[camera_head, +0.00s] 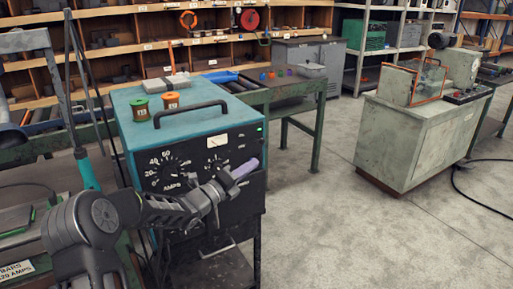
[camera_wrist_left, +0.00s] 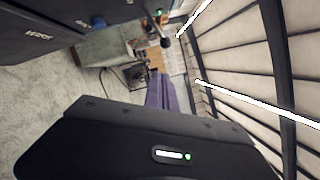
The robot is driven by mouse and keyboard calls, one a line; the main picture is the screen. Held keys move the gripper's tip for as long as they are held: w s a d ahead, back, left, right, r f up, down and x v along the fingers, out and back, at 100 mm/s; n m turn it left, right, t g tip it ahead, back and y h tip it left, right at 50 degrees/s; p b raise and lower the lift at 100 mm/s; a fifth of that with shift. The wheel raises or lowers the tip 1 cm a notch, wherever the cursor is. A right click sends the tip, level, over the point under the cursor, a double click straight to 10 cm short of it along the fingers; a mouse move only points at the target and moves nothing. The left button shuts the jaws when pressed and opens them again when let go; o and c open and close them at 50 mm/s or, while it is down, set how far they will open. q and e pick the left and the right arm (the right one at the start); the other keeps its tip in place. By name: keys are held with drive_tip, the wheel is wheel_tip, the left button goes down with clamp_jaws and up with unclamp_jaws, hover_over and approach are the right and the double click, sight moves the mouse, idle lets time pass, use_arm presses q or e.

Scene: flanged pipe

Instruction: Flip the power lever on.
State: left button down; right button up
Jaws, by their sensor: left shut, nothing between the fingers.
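The welding machine (camera_head: 185,120) is a teal box with a black front panel carrying dials, an AMPS scale and a small green light (camera_head: 259,128). My left gripper (camera_head: 246,168) has purple fingers, shut and empty, in front of the right part of that panel. The fingers also show in the left wrist view (camera_wrist_left: 160,90). There, a dark rod with a round knob (camera_wrist_left: 165,42), which looks like the power lever, sticks out just beyond the fingertips; I cannot tell whether they touch. The head view does not show this lever clearly; the gripper may hide it. My right gripper is out of view.
Two spools, green (camera_head: 140,110) and orange (camera_head: 171,101), stand on the machine top beside its black handle (camera_head: 190,108). A green-legged table (camera_head: 285,95) stands behind. A grey cabinet (camera_head: 410,140) stands at right. The concrete floor between is clear.

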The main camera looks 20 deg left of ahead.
sight(257, 140)
use_arm(q)
drive_tip(key=w+r+p, duration=0.2)
drive_tip(key=w, duration=0.4)
drive_tip(key=shift+a, duration=0.25)
